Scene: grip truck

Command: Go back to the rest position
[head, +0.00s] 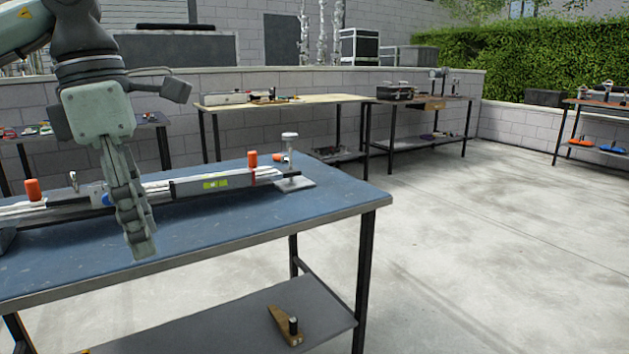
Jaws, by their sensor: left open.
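My left gripper (140,238) hangs down from the upper left, over the front part of the blue-topped workbench (300,216). Its fingers are seen nearly edge-on, and nothing shows held in them. A long silver rail (160,187) with orange-handled clamps (252,160) lies along the bench behind the gripper. A spirit level with a yellow-green window (216,184) is at the rail. A small metal plate with a post (291,182) stands at the rail's right end. My right gripper is not in view.
The bench's lower shelf (230,322) holds a wooden block-like tool (286,326). A wooden-topped table (290,101), a dark table (425,102) and a right-hand table (605,103) stand farther back by a block wall. The concrete floor (480,240) to the right is clear.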

